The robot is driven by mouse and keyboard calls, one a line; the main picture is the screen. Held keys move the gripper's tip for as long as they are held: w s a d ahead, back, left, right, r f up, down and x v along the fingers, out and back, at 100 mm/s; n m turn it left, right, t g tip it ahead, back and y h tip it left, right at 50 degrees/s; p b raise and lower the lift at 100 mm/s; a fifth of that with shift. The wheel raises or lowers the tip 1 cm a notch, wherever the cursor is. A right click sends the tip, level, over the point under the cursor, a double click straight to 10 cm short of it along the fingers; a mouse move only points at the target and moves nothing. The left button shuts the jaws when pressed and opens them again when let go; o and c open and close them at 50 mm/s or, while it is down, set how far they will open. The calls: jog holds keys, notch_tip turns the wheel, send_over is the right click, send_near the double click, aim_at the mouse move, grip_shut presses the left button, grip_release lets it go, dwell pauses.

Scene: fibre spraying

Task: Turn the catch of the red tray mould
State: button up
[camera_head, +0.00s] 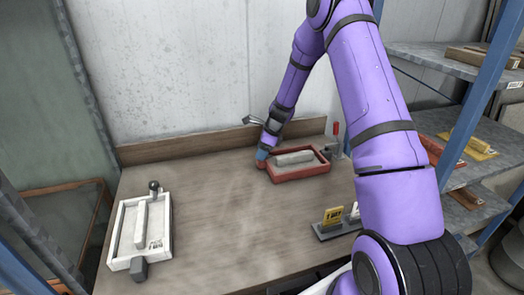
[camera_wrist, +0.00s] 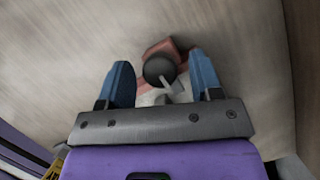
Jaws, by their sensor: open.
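The red tray mould (camera_head: 302,175) lies at the back of the wooden table, with a pale grey bar inside it. My gripper (camera_head: 262,157) points down at its left end. In the wrist view, my gripper (camera_wrist: 161,68) is open, with one blue finger on each side of a dark round knob (camera_wrist: 158,69), seemingly the catch. Part of the red mould (camera_wrist: 166,46) shows behind the knob. I cannot tell whether the fingers touch it. In the head view my gripper hides this end of the mould.
A white tray mould (camera_head: 117,238) lies at the table's left. A small stand with yellow cards (camera_head: 334,215) is at the front right. Metal shelves (camera_head: 440,65) are on the right. The table's middle is clear.

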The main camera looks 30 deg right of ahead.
jog(key=shift+c, duration=0.3)
jog(key=c, duration=0.8)
jog(key=shift+n, duration=0.4)
jog(key=shift+c, duration=0.2)
jog(key=n+g, duration=0.1)
jog(key=n, duration=0.2)
jog(key=shift+n+g+y, duration=0.3)
jog(key=n+g, duration=0.1)
jog(key=n, duration=0.3)
jog(key=shift+w+n+g, duration=0.15)
jog(key=shift+n+g, duration=0.15)
jog(key=shift+g, duration=0.1)
jog(key=n, duration=0.2)
jog(key=n+g, duration=0.1)
jog(key=n, duration=0.1)
jog(key=shift+n+g+h, duration=0.3)
jog(key=shift+h, duration=0.1)
jog(key=shift+n+g+h, duration=0.5)
jog(key=shift+n+g, duration=0.1)
jog(key=shift+n, duration=1.6)
